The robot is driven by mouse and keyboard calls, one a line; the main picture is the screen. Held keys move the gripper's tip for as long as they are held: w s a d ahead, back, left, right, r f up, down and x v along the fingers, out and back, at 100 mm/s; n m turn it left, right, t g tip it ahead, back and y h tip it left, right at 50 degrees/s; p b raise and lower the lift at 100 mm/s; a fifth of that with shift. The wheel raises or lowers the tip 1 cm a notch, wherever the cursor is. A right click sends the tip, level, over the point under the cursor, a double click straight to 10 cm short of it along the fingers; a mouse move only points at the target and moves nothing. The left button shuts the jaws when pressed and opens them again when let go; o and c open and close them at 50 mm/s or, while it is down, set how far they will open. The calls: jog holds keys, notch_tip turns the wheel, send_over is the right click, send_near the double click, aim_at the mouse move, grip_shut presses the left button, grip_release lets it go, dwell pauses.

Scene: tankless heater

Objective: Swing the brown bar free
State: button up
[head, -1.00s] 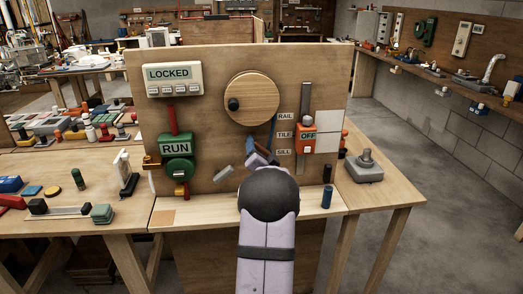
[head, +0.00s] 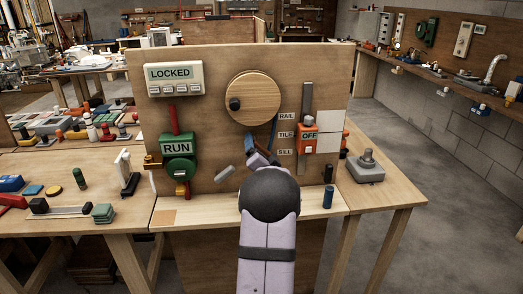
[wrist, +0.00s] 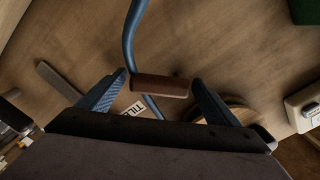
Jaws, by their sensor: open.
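The brown bar (wrist: 160,86) is a short, rounded piece in the wrist view, joined to a bent blue rod (wrist: 131,35). It lies crosswise between the two spread fingers of my gripper (wrist: 158,80), with its ends close to the fingertips. I cannot tell whether either finger touches it. In the head view my gripper (head: 258,155) is low in front of the upright board, below the round wooden disc (head: 252,97). My arm partly hides this area, and the bar is too small to make out there.
The board (head: 220,60) carries a LOCKED panel (head: 174,78), a green RUN block (head: 178,150) and an orange OFF block (head: 308,138) on a slider, with RAIL, TILL and SILL labels. A small grey bar (head: 224,173) is left of my gripper. A blue cylinder (head: 328,197) stands at right.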

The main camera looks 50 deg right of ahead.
jog(key=b+v, duration=0.1)
jog(key=v, duration=0.6)
jog(key=shift+b, duration=0.35)
jog(key=shift+s+a, duration=0.15)
jog(key=w+a+f+n+g+y+p, duration=0.2)
jog(key=a+n+y, duration=0.1)
jog(key=a, duration=0.6)
jog(key=w+a+f+n+g+y+p, duration=0.1)
jog(key=w+a+f+n+y+p, duration=0.15)
jog(key=a, duration=0.55)
jog(key=w+a+f+n+g+y+p, duration=0.1)
jog(key=a+f+n+g+y+p, duration=0.15)
jog(key=a, duration=0.65)
jog(key=s+a+n+g+y+p, duration=0.4)
jog(key=s+a+n, duration=0.6)
jog(key=s+a, duration=0.9)
jog(key=a+g+p, duration=0.2)
jog(key=a+g, duration=0.1)
jog(key=shift+s+a+y, duration=0.25)
jog(key=shift+s+y, duration=0.15)
